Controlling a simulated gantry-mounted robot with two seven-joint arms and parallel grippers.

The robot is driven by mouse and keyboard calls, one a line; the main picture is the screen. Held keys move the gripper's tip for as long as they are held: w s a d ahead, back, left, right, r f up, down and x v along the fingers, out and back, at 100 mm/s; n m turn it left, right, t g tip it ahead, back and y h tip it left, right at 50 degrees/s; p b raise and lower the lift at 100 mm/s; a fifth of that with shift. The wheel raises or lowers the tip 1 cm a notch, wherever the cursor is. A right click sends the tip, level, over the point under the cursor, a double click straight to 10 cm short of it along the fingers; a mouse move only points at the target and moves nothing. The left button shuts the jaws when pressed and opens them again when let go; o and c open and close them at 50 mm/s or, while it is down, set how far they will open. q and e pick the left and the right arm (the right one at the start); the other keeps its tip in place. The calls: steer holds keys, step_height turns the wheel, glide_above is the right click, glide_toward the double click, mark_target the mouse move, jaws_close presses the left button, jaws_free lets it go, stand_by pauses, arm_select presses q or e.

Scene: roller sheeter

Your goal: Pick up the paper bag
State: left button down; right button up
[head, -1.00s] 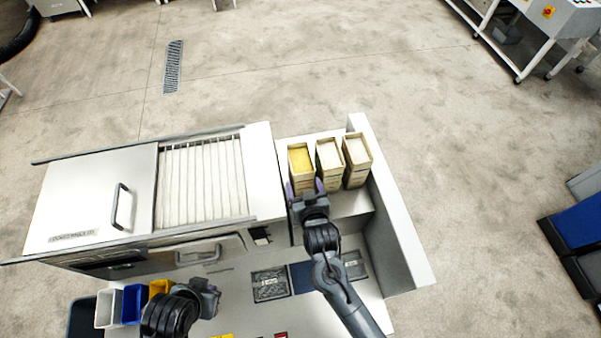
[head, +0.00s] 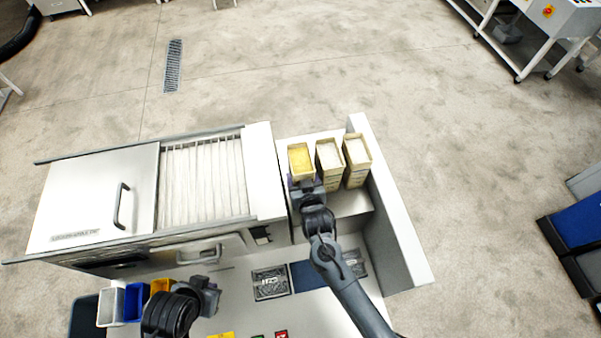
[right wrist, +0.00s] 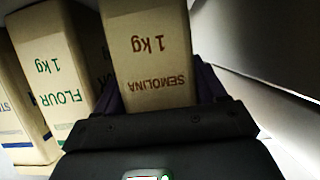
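Three open-topped paper bags stand in a row on the shelf at the right end of the machine in the head view. The left bag with yellow contents (head: 301,160), labelled semolina in the right wrist view (right wrist: 148,50), has my right gripper (head: 305,184) at its front. The fingers lie on either side of this bag, and I see no clear grip. The flour bag (head: 329,154) is in the middle, also beside the semolina in the wrist view (right wrist: 55,65). A third bag (head: 357,151) is at right. My left gripper (head: 208,293) hangs over the front worktop; its fingers are unclear.
A white side wall (head: 400,220) bounds the shelf on the right. The sheeter (head: 95,195) with its handled cover stands left. Blue (head: 135,302) and white (head: 110,307) bins are at front left. The floor behind is open.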

jaws_close()
steer(key=shift+r, duration=0.2)
steer(key=shift+r, duration=0.15)
step_height(320, 180, up, 18)
steer(key=shift+b, duration=0.4)
stand_by(0.5)
